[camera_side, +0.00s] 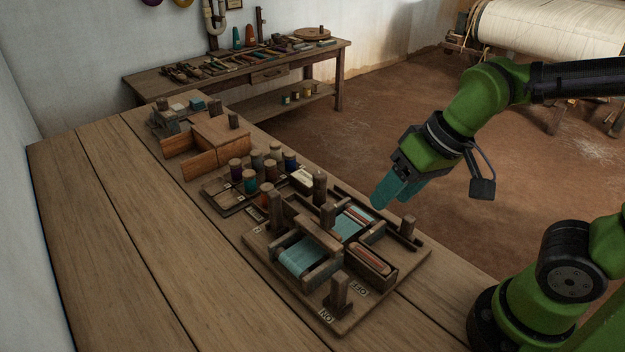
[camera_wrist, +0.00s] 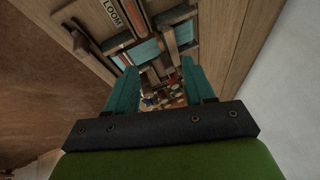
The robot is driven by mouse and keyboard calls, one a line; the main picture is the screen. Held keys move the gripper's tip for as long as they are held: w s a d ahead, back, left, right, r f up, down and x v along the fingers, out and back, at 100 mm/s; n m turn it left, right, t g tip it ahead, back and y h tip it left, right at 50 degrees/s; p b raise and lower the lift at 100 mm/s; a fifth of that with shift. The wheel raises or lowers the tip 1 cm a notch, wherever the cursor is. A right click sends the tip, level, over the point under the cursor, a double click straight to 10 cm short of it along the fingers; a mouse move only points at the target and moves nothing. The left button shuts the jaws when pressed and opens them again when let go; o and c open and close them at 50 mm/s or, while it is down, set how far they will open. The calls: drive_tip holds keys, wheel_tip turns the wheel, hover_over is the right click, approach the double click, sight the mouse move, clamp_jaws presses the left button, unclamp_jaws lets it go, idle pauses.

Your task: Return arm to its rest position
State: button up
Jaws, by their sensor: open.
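My gripper (camera_side: 388,194) hangs in the air just to the right of and above the small loom (camera_side: 325,320) in the side view. Its teal fingers are apart with nothing between them. In the wrist view my gripper (camera_wrist: 155,75) shows both fingers spread, with the loom (camera_wrist: 110,35) beyond them. The loom holds teal cloth (camera_side: 303,257) on a front roller and more teal cloth near its back. A wooden box on its right side holds a reddish shuttle-like piece (camera_side: 372,258). My green arm reaches in from the right.
A tray of thread spools (camera_side: 250,180) stands behind the loom, with a wooden divided box (camera_side: 205,150) farther back. The left part of the table (camera_side: 110,230) is clear. A tool bench (camera_side: 240,68) stands at the back, and a large warp roll (camera_side: 550,28) at the upper right.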

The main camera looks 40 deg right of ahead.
drive_tip(key=s+d+r+m+t, duration=0.1)
drive_tip(key=d+r+m+t, duration=0.1)
drive_tip(key=d, duration=0.3)
drive_tip(key=shift+d+r+t, duration=0.15)
drive_tip(key=shift+r+t, duration=0.25)
drive_tip(key=shift+r, duration=0.45)
drive_tip(key=shift+s, duration=0.1)
idle(0.9)
